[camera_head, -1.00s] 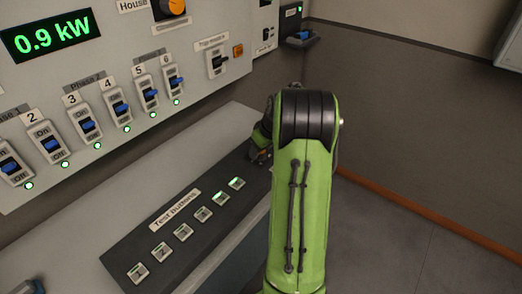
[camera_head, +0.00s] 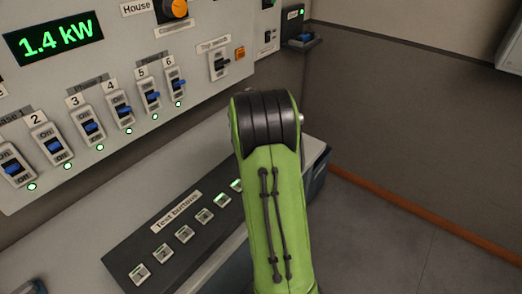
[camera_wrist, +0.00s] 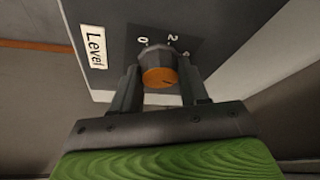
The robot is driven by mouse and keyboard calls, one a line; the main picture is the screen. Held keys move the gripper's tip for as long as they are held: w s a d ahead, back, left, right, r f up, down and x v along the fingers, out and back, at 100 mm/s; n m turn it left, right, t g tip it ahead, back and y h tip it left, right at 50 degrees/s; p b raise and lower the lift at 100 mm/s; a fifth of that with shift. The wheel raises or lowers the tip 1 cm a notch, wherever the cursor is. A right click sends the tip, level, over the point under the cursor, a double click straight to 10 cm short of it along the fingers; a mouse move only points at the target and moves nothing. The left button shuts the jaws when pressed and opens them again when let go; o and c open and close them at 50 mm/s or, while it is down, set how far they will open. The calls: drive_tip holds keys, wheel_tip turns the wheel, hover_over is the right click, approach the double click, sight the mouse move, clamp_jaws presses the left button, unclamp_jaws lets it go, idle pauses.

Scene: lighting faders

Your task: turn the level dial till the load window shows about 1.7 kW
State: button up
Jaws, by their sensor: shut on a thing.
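The level dial (camera_wrist: 159,75) is a grey knob with an orange face, beside a "Level" label (camera_wrist: 94,46) and scale numbers in the wrist view. My gripper (camera_wrist: 160,88) has one finger on each side of the dial and is shut on it. The load window (camera_head: 54,39) reads 1.4 kW in green digits in the head view. In the head view my green arm hides my gripper and the level dial.
A row of blue switches (camera_head: 92,128) with lit green lamps runs along the panel. An orange House knob (camera_head: 174,9) is above. Several test buttons (camera_head: 184,233) sit on the dark strip below, partly behind my arm. Open floor (camera_head: 390,245) is at right.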

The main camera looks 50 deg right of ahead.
drive_tip(key=shift+w+m+g+p, duration=0.1)
drive_tip(key=shift+m+g+p, duration=0.45)
drive_tip(key=shift+m, duration=1.35)
drive_tip(key=shift+g, duration=0.25)
drive_tip(key=shift+a, duration=0.1)
drive_tip(key=o, duration=1)
drive_tip(key=shift+o, duration=0.2)
drive_tip(key=p+v, duration=0.3)
drive_tip(key=v, duration=1.2)
drive_tip(key=shift+a+r+p, duration=0.2)
drive_tip(key=shift+a+p, duration=0.2)
